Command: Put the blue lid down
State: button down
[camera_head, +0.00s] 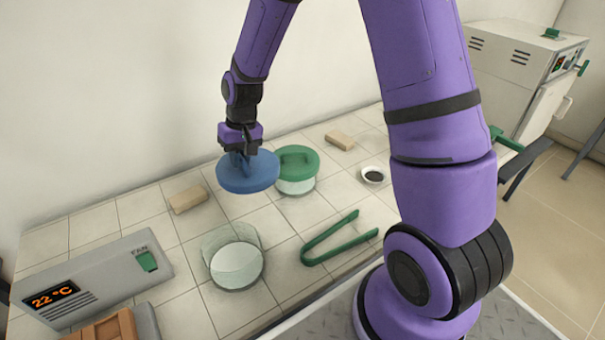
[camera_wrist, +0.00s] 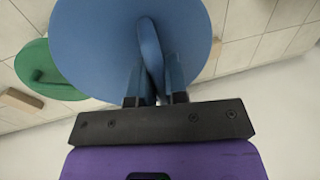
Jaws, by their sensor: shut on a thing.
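My gripper (camera_head: 241,152) is shut on the handle of the blue lid (camera_head: 248,177) and holds it above the tiled bench. In the wrist view the blue lid (camera_wrist: 122,45) fills the top middle, with my gripper's fingers (camera_wrist: 153,92) on its upright handle. In the head view the lid partly overlaps a jar with a green lid (camera_head: 298,162) to its right. An open glass jar with white contents (camera_head: 237,264) stands nearer the front, below the blue lid in the picture. What lies directly under the lid is hidden.
Green tongs (camera_head: 340,240) lie right of the open jar. A small dark-filled dish (camera_head: 373,175) and two tan blocks (camera_head: 188,199) (camera_head: 340,140) lie on the bench. A grey unit reading 22 °C (camera_head: 95,278) is front left. Bare tiles (camera_head: 130,213) show at left.

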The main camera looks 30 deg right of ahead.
aim_at(251, 163)
jog(key=shift+w+d+f, duration=0.1)
jog(key=shift+w+f, duration=0.15)
jog(key=shift+f, duration=0.05)
notch_tip(251, 163, down, 17)
jog(key=shift+f, duration=0.2)
dwell(0.4)
jog(key=c, duration=1.1)
grip_release()
jog(key=shift+f, duration=0.1)
jog(key=shift+c, duration=0.2)
jog(key=r, duration=0.4)
jog(key=d+r, duration=0.1)
jog(key=r, duration=0.3)
jog(key=d+r, duration=0.1)
jog(key=r, duration=0.3)
jog(key=shift+d+r, duration=0.1)
jog(key=shift+d, duration=0.05)
